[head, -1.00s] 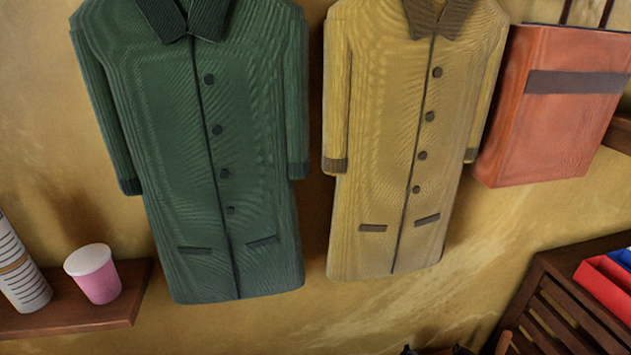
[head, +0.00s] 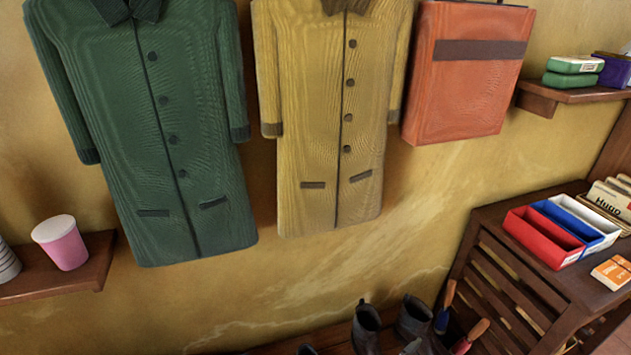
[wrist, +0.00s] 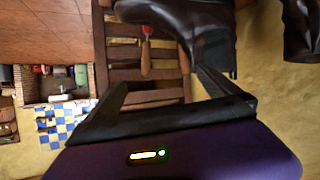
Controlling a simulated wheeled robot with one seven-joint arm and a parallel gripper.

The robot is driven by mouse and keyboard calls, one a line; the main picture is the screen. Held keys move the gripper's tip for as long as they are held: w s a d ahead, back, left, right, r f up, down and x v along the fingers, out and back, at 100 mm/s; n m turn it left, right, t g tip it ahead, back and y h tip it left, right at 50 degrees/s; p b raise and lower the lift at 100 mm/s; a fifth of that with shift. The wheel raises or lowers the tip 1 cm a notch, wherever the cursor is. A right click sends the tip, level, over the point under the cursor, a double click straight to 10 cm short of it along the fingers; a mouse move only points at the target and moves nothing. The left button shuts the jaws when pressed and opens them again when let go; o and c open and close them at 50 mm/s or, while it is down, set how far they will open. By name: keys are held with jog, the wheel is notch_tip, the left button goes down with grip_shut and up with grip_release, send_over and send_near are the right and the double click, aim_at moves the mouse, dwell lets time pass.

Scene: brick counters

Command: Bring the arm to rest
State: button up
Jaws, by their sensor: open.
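My gripper (wrist: 163,80) shows only in the wrist view. Its two dark fingers stand well apart, with nothing between them. A dark boot (wrist: 210,40) is just beyond the fingers at the top of that view. In the head view my arm does not show.
The rack (head: 515,290) stands at lower right, holding a red box (head: 535,240). Boots (head: 366,325) stand at the bottom. Coats (head: 160,130) and an orange bag (head: 465,80) hang on the wall. A pink cup (head: 62,245) is on the left shelf.

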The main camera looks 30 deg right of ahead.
jog(key=w+a+r+n+t+y, duration=0.2)
jog(key=w+a+n+t+y, duration=0.25)
jog(key=a+n, duration=0.2)
jog(key=s+a+r+n+t+y, duration=0.2)
jog(key=a+r+n+t+y, duration=0.25)
jog(key=a, duration=0.65)
jog(key=s+a+r+n+t+y+p, duration=0.1)
jog(key=s+a+r+y, duration=0.1)
jog(key=s+a+r, duration=0.3)
jog(key=s+a+r+n+t+y+p, duration=0.1)
jog(key=s+a+r, duration=0.5)
jog(key=s+r, duration=0.8)
notch_tip(320, 180, up, 4)
jog(key=shift+a+f+n+t+y, duration=0.1)
jog(key=shift+a+n+t+y, duration=0.2)
jog(key=shift+n+t+y, duration=0.15)
